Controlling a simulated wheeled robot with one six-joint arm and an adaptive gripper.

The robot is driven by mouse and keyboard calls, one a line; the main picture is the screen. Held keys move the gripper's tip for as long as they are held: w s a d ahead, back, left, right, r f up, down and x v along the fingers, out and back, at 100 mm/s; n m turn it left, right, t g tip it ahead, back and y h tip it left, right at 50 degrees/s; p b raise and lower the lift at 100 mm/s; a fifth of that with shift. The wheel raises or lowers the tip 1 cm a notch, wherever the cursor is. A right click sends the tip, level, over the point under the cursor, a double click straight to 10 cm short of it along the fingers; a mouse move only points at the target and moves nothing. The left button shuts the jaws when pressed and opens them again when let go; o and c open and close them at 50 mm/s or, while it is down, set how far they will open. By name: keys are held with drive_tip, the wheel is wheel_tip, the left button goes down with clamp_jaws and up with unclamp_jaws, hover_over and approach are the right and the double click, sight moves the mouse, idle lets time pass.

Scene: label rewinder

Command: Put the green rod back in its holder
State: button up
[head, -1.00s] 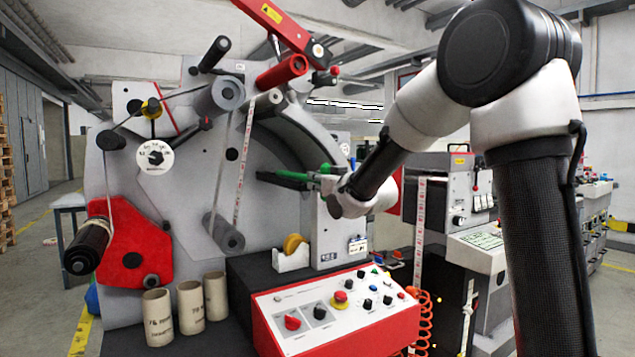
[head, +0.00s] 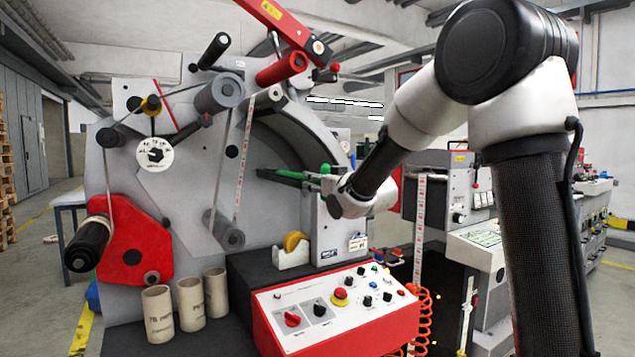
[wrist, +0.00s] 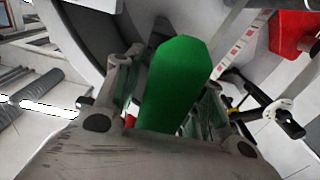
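The green rod (wrist: 177,82) stands out between the fingers of my gripper (wrist: 168,100) in the wrist view, its blunt end towards the camera. The fingers flank it on both sides and appear shut on it; the fingertips themselves are hidden behind the rod. In the head view my gripper (head: 335,185) is at the right side of the machine's grey face, with a short green end of the rod (head: 325,169) showing above it. I cannot tell which part is the rod's holder.
The grey machine panel (head: 185,205) with rollers and a paper web stands close behind my gripper. Below are a control box (head: 335,310), a tape dispenser (head: 292,255) and several cardboard cores (head: 190,305). A red arm (head: 275,25) juts out above.

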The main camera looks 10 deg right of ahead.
drive_tip(key=v, duration=1.1)
drive_tip(key=s+d+f+m+g+h, duration=0.1)
drive_tip(key=s+d+f+g+h, duration=0.1)
drive_tip(key=s+d+f+g, duration=0.35)
drive_tip(key=s+d+f+m+g+h, duration=0.1)
drive_tip(key=s+d+f+g+h, duration=0.15)
drive_tip(key=s+f, duration=0.6)
drive_tip(key=s+d+g, duration=0.2)
drive_tip(key=s, duration=0.8)
drive_tip(key=s+d+m+g+h, duration=0.1)
drive_tip(key=s+g, duration=0.2)
drive_tip(key=s, duration=0.7)
drive_tip(key=shift+s+d+f+m, duration=0.2)
drive_tip(key=shift+d+m, duration=0.1)
drive_tip(key=shift+d, duration=0.1)
